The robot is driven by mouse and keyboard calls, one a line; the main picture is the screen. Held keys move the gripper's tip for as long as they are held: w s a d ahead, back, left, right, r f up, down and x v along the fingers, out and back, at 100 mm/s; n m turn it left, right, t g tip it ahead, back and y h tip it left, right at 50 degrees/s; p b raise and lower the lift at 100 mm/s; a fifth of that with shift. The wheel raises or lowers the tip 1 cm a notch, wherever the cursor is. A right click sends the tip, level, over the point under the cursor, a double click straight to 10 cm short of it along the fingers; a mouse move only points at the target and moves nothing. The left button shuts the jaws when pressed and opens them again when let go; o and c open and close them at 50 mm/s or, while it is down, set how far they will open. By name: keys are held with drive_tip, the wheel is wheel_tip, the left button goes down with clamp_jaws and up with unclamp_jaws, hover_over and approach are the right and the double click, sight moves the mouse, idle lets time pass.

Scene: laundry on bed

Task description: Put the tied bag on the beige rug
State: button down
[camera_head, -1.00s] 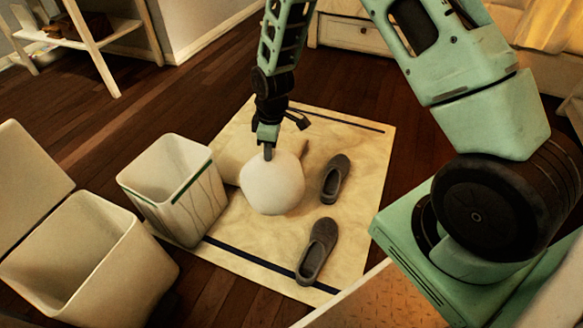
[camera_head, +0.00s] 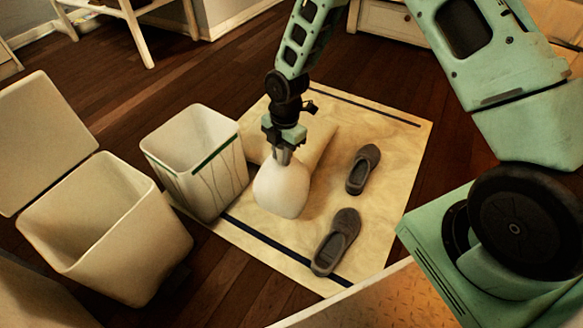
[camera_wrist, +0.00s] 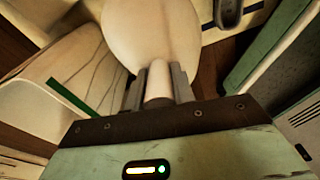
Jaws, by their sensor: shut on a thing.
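The tied bag (camera_head: 281,191) is a pale, rounded sack with its neck upward. My gripper (camera_head: 281,157) is shut on that neck from above. In the wrist view the bag (camera_wrist: 150,35) hangs between the two fingers (camera_wrist: 158,85), its narrow neck pinched. The beige rug (camera_head: 395,150) lies under the bag, with dark stripes near its ends. The bag's base looks to be at or close to the rug's surface; I cannot tell if it touches.
Two grey slippers (camera_head: 363,169) (camera_head: 336,241) lie on the rug to the right. A beige cushion (camera_head: 318,143) is behind the bag. A white bin with a green stripe (camera_head: 197,165) stands close left, and an open lidded bin (camera_head: 110,235) farther left.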

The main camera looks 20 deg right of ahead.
sight(283, 170)
wheel_tip(283, 170, down, 7)
drive_tip(key=b, duration=0.3)
drive_tip(key=shift+f, duration=0.1)
drive_tip(key=shift+f, duration=0.15)
drive_tip(key=c, duration=1.2)
unclamp_jaws()
drive_tip(key=shift+o, duration=0.2)
